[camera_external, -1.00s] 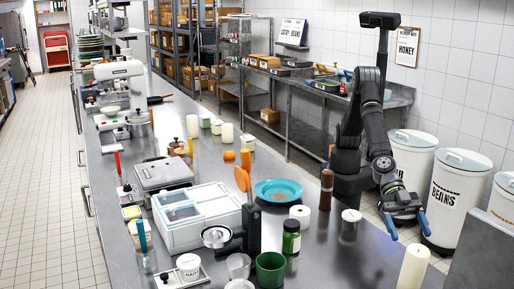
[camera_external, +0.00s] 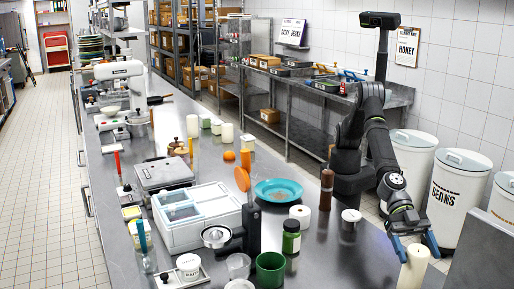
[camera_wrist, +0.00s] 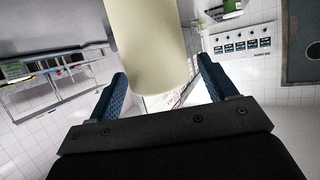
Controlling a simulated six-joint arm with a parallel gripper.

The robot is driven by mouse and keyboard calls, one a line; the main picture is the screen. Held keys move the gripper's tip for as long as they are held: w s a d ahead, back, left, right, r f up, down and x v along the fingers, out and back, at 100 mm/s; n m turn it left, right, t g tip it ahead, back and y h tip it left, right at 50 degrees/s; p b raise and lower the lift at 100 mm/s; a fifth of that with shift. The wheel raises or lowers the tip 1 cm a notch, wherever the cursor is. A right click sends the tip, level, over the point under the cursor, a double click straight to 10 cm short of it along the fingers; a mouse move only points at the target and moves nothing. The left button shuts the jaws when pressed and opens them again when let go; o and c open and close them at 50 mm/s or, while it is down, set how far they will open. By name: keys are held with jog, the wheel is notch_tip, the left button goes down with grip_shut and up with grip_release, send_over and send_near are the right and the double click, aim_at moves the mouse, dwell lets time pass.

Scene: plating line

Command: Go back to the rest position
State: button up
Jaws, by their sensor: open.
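My gripper (camera_external: 419,255) is at the right front of the steel counter, with its blue fingers pointing down and spread apart. A cream pillar candle (camera_external: 412,272) stands at the fingertips, its base cut off by the lower edge of the external view. In the wrist view the candle (camera_wrist: 150,45) lies between the two fingers of my gripper (camera_wrist: 162,68), with a gap on the right and a narrower one on the left. Nothing is gripped. My arm is bent forward and down over the counter.
White bins (camera_external: 455,195) stand on the floor behind. Bare counter lies left of the candle.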

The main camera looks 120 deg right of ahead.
jog(key=shift+x, duration=1.2)
jog(key=shift+r, duration=1.9)
jog(key=w+d+r, duration=0.5)
jog(key=d+r, duration=0.5)
jog(key=shift+w+d, duration=0.2)
jog(key=shift+w, duration=0.05)
jog(key=o, duration=0.5)
jog(key=shift+r, duration=0.1)
